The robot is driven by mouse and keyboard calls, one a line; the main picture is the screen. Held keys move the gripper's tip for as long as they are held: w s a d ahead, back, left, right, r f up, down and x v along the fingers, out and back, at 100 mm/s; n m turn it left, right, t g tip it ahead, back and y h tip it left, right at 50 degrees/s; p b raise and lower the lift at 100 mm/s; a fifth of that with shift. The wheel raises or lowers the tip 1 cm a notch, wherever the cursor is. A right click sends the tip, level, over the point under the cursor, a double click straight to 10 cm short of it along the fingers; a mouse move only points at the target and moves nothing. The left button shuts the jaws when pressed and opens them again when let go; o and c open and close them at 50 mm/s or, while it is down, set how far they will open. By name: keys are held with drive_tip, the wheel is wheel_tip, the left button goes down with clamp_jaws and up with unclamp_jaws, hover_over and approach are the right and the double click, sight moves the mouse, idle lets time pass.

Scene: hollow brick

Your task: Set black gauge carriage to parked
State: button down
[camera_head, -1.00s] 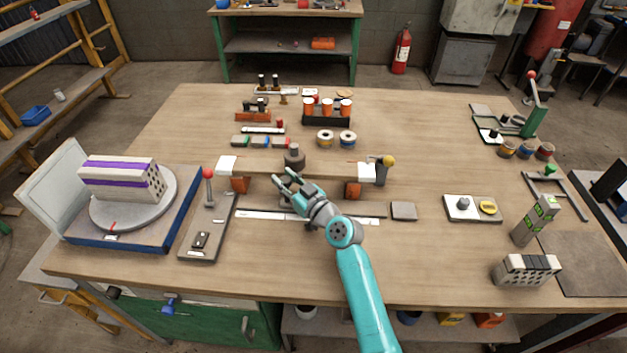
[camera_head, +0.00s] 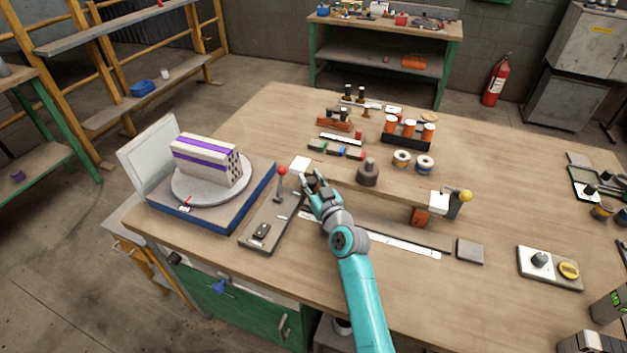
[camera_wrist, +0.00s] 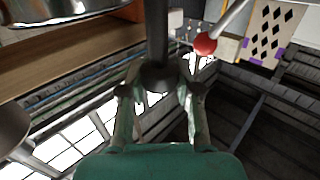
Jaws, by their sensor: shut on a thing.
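My gripper (camera_head: 312,180) is at the left end of the beam with the white end plates, close to the red-knobbed lever. In the wrist view, its fingers (camera_wrist: 160,90) are closed around a dark upright post with a rounded end, which appears to be the black gauge carriage (camera_wrist: 157,40). In the head view the gripper and my arm mostly hide the carriage. A long dark rail with a white scale strip (camera_head: 400,244) runs from beneath my arm to the right. I cannot tell how the carriage sits against any parked mark.
The red-knobbed lever (camera_head: 282,171) stands just left of my gripper. A turntable (camera_head: 211,187) with a striped hollow brick (camera_head: 207,160) is further left. A dark round weight (camera_head: 368,172) stands right of my gripper. A grey block (camera_head: 470,251) lies beyond the rail's right end.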

drive_tip(key=c, duration=0.8)
unclamp_jaws()
drive_tip(key=shift+a, duration=0.35)
drive_tip(key=shift+d, duration=0.15)
drive_tip(key=shift+s+d, duration=0.15)
drive_tip(key=shift+s, duration=0.15)
drive_tip(key=v, duration=1.1)
drive_tip(key=shift+s, duration=0.1)
